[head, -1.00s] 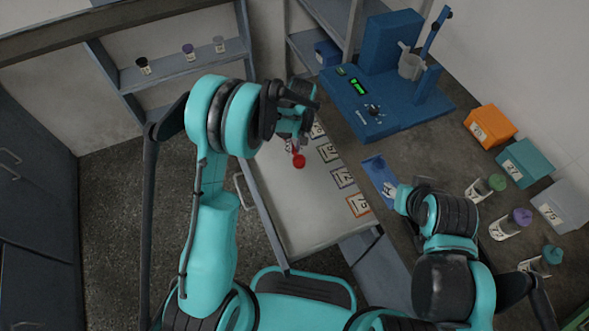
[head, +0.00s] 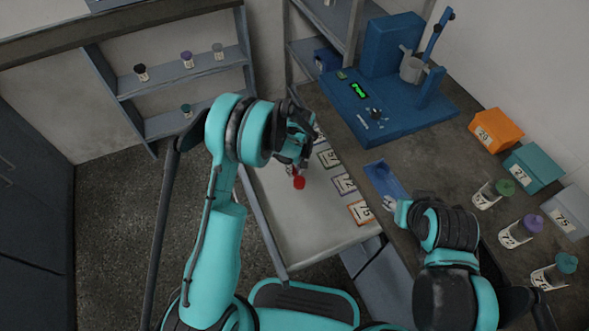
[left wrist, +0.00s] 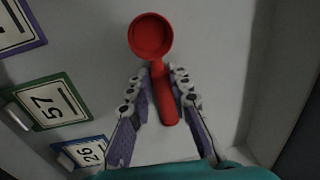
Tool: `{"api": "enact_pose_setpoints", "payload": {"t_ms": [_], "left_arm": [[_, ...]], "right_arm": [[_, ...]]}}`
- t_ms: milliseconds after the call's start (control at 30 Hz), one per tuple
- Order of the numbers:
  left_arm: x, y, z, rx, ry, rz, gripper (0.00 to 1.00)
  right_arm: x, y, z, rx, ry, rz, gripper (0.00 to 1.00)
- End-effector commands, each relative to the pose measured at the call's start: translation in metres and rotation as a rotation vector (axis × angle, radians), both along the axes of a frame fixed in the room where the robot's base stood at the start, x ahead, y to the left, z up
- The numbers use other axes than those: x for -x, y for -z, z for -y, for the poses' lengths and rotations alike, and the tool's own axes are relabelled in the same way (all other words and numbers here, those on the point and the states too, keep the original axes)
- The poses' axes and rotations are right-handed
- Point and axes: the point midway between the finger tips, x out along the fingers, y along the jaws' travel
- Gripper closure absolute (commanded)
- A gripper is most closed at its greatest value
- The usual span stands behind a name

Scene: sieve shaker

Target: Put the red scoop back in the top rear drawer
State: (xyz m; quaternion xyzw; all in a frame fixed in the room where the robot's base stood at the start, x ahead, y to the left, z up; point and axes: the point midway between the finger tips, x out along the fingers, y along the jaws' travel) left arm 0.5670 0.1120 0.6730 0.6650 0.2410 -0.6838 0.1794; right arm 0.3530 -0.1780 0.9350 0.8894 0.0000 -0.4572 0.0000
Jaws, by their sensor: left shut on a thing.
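The red scoop (head: 299,183) hangs from my left gripper (head: 293,160), over the open pale drawer (head: 300,230). In the left wrist view the scoop's round bowl (left wrist: 151,36) points away from me, and its handle lies between the two fingers of my left gripper (left wrist: 160,85), which are shut on it. The pale drawer floor shows behind it; I cannot tell whether the scoop touches it. My right gripper (head: 396,208) is by a blue tray on the counter; its fingers are too small to judge.
Framed number cards (head: 344,184) line the drawer's right side. The blue shaker (head: 385,110) and blue tray (head: 381,178) stand on the counter. Orange (head: 494,130), teal (head: 533,165) and grey boxes and lidded jars are at the right. Wall shelves (head: 185,80) hold small jars.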

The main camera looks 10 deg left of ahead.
Motion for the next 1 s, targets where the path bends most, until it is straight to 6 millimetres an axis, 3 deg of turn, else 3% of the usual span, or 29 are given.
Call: {"api": "enact_pose_setpoints", "payload": {"t_ms": [33, 100, 467, 567, 1000], "left_arm": [[0.000, 0.002, 0.000, 0.000, 0.000, 0.000, 0.78], [0.000, 0.001, 0.000, 0.000, 0.000, 0.000, 0.60], [0.000, -0.003, 0.000, 0.000, 0.000, 0.000, 0.60], [-0.001, -0.015, 0.001, 0.000, 0.000, 0.000, 0.60], [-0.005, -0.105, 0.008, 0.000, 0.001, 0.000, 0.60]], "right_arm": [[0.000, 0.002, 0.000, 0.000, 0.000, 0.000, 0.60], [0.000, 0.001, 0.000, 0.000, 0.000, 0.000, 0.60], [0.000, -0.002, 0.000, 0.000, 0.000, 0.000, 0.60], [0.000, -0.008, 0.000, 0.000, 0.000, 0.000, 0.60], [0.000, -0.048, 0.000, 0.000, 0.000, 0.000, 0.60]]}}
